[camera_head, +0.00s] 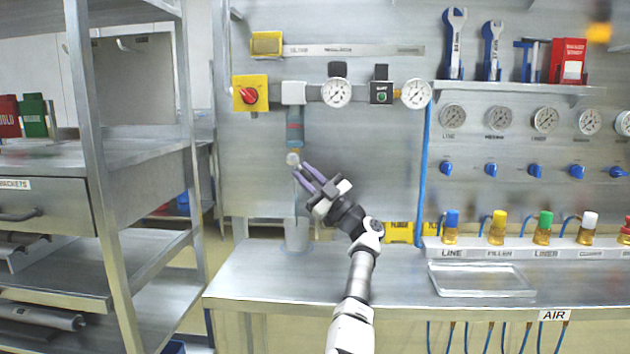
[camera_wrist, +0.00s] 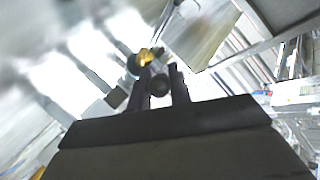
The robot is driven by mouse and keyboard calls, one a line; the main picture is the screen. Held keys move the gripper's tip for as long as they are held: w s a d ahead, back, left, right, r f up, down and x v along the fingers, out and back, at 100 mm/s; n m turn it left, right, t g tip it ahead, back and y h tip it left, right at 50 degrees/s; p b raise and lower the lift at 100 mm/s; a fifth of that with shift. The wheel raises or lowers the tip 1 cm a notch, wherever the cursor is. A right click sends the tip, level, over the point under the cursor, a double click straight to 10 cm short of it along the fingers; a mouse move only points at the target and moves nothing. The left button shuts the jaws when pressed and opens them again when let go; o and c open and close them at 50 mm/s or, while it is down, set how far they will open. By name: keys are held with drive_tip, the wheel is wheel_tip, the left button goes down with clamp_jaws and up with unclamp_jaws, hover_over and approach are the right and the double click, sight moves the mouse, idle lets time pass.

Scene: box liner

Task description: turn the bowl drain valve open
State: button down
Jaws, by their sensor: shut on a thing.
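The filter bowl (camera_head: 294,128) hangs under the pipe fittings on the back panel. At its lower end is the bowl drain valve (camera_head: 293,158), a small pale round piece in the head view. My gripper (camera_head: 301,169) reaches up to it from the lower right, its fingertips at the valve. In the wrist view my gripper (camera_wrist: 160,76) has its two dark fingers around a small dark round part, with a brass-coloured piece (camera_wrist: 147,57) just beyond. The gripper is shut on the drain valve. How far the valve is turned cannot be told.
A clear cup (camera_head: 296,235) stands on the bench (camera_head: 270,275) below the bowl. A red knob (camera_head: 249,95) on a yellow plate and a round gauge (camera_head: 336,93) are above. A blue hose (camera_head: 424,170) runs down at the right. A metal tray (camera_head: 482,280) lies on the bench.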

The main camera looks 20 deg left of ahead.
drive_tip(key=shift+f+t, duration=0.15)
drive_tip(key=shift+t, duration=0.15)
drive_tip(key=c, duration=1.3)
unclamp_jaws()
drive_tip(key=shift+d+r+p, duration=0.25)
drive_tip(key=shift+p, duration=0.1)
